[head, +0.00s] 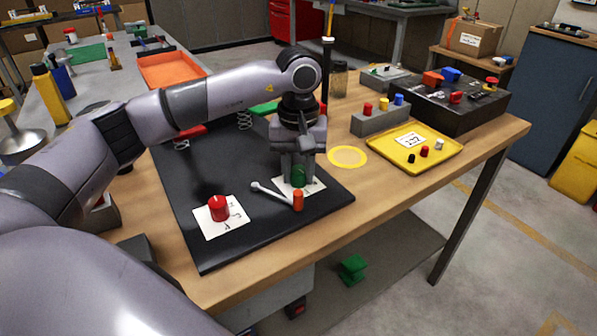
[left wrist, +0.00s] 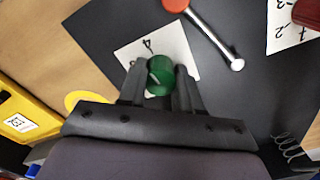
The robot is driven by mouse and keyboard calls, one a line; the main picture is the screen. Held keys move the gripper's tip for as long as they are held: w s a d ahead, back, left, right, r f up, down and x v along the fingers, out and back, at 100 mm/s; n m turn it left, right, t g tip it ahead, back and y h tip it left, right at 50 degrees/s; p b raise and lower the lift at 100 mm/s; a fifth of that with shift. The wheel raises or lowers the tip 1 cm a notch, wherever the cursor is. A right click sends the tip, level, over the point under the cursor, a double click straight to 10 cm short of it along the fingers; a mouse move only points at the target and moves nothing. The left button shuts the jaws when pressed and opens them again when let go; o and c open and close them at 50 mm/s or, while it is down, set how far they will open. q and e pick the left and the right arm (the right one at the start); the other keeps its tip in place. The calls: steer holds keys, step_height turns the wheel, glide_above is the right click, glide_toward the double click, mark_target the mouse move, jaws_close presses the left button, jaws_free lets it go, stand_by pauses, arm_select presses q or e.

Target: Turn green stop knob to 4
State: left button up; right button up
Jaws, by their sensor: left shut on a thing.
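The green stop knob (head: 299,177) stands on a white number card (head: 313,187) at the near right part of the black board. My left gripper (head: 298,172) points down over it with a finger on each side and is shut on the knob. In the left wrist view the green knob (left wrist: 160,75) sits between the two fingers, and a 4 shows on the card (left wrist: 150,46) beyond it. A light line marks the knob's top; which number it points at I cannot tell. My right gripper is not in view.
A red knob (head: 218,207) on its own card stands to the left. A lever with an orange end (head: 298,200) lies close beside the green knob. A yellow tray (head: 413,150) and a grey block with colored pegs (head: 380,119) are to the right.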

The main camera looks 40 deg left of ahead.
mark_target(298, 169)
arm_select(q)
steer(key=shift+m, duration=0.8)
steer(key=shift+r, duration=0.1)
steer(key=o, duration=1)
steer(key=shift+o, duration=0.2)
steer(key=shift+r, duration=3.55)
